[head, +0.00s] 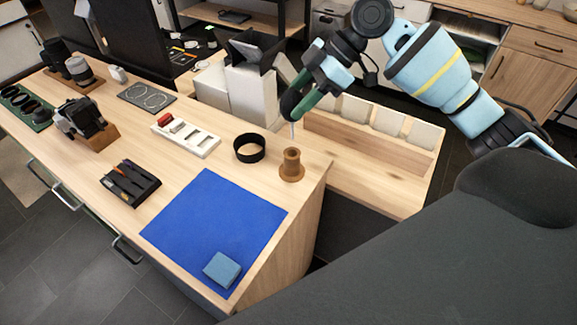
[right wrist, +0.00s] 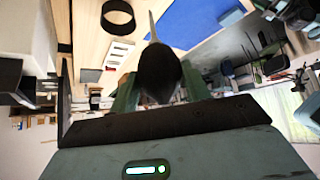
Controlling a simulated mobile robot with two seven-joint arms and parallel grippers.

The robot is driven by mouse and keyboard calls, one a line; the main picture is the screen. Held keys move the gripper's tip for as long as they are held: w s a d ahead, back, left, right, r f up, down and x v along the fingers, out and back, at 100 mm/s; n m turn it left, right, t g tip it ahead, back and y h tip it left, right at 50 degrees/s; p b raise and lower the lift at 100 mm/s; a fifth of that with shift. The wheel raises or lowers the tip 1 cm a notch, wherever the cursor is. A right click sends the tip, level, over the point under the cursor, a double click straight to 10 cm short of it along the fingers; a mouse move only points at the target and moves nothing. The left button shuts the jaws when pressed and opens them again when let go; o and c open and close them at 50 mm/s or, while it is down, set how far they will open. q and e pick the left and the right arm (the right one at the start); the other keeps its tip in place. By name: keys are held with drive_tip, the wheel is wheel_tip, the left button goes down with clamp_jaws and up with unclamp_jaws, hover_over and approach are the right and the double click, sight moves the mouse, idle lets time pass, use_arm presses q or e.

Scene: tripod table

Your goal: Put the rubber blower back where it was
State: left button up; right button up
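The rubber blower (head: 290,104) is a dark bulb with a thin pale nozzle pointing down. My right gripper (head: 302,97) is shut on its bulb and holds it in the air above the back right part of the table. The right wrist view shows the blower (right wrist: 158,72) between the two green fingers of my right gripper (right wrist: 158,90). A round wooden stand (head: 291,168) stands upright on the table just below the nozzle. The nozzle tip appears close above its top; contact cannot be told. My left gripper is not in view.
A black ring (head: 249,148) lies left of the stand. A white slotted tray (head: 186,138), a black tool tray (head: 130,183) and a blue mat (head: 205,222) with a blue block (head: 222,270) are on the table (head: 215,172). A lower wooden bench (head: 370,165) with pale blocks adjoins it at right.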

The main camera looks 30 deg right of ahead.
drive_tip(key=shift+f, duration=5)
drive_tip(key=shift+f, duration=0.45)
drive_tip(key=o, duration=0.6)
drive_tip(key=shift+c, duration=0.2)
drive_tip(key=shift+r, duration=0.2)
drive_tip(key=v, duration=1.2)
drive_tip(key=shift+r, duration=0.35)
